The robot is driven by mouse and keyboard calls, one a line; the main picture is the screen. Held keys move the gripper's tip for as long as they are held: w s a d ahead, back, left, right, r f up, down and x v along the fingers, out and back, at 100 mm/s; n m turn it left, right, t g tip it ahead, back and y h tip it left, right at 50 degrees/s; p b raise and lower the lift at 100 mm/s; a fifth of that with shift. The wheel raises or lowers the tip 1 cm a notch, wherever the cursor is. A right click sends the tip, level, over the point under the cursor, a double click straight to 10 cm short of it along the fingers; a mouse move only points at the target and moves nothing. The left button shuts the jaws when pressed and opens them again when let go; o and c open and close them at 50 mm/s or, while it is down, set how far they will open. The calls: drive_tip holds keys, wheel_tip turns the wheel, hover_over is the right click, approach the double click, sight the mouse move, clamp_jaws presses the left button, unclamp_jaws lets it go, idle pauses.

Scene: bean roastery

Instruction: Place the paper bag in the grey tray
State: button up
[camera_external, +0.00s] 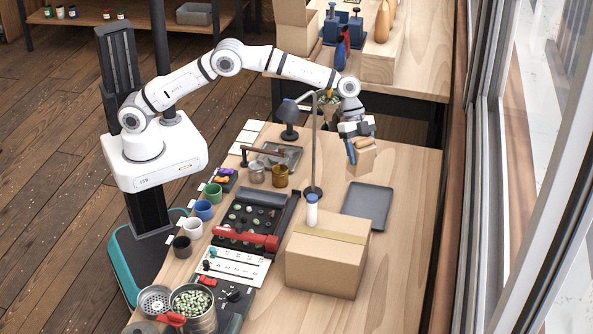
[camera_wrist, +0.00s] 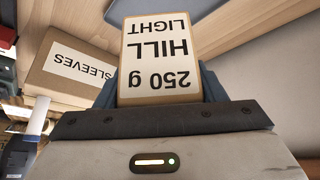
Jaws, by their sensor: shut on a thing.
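The paper bag (camera_external: 362,160) is brown and hangs in my gripper (camera_external: 355,146), above the far part of the wooden table. In the wrist view the paper bag (camera_wrist: 157,60) shows a pale label reading "250 g HILL LIGHT", upside down, between the jaws. My gripper (camera_wrist: 158,92) is shut on it. The grey tray (camera_external: 368,205) is flat and looks empty, on the table below and slightly right of the bag. The bag appears apart from the tray. The cardboard box hides part of the tray's near side.
A lamp (camera_external: 290,115) with a tall post is left of my gripper. A black case (camera_external: 252,215) and several cups lie left. The table's right edge is clear.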

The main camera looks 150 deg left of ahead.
drive_tip(key=shift+a+t, duration=0.15)
drive_tip(key=shift+t, duration=0.15)
drive_tip(key=shift+m, duration=0.3)
wheel_tip(320, 180, down, 10)
drive_tip(key=shift+w+a+r+p, duration=0.1)
drive_tip(key=shift+r+p, duration=0.15)
drive_tip(key=shift+p, duration=0.15)
drive_tip(key=shift+f+b, duration=0.3)
drive_tip(key=shift+b, duration=0.2)
drive_tip(key=shift+f+b, duration=0.3)
drive_tip(key=shift+b, duration=0.2)
drive_tip(key=o, duration=1.2)
drive_tip(key=shift+o, duration=0.2)
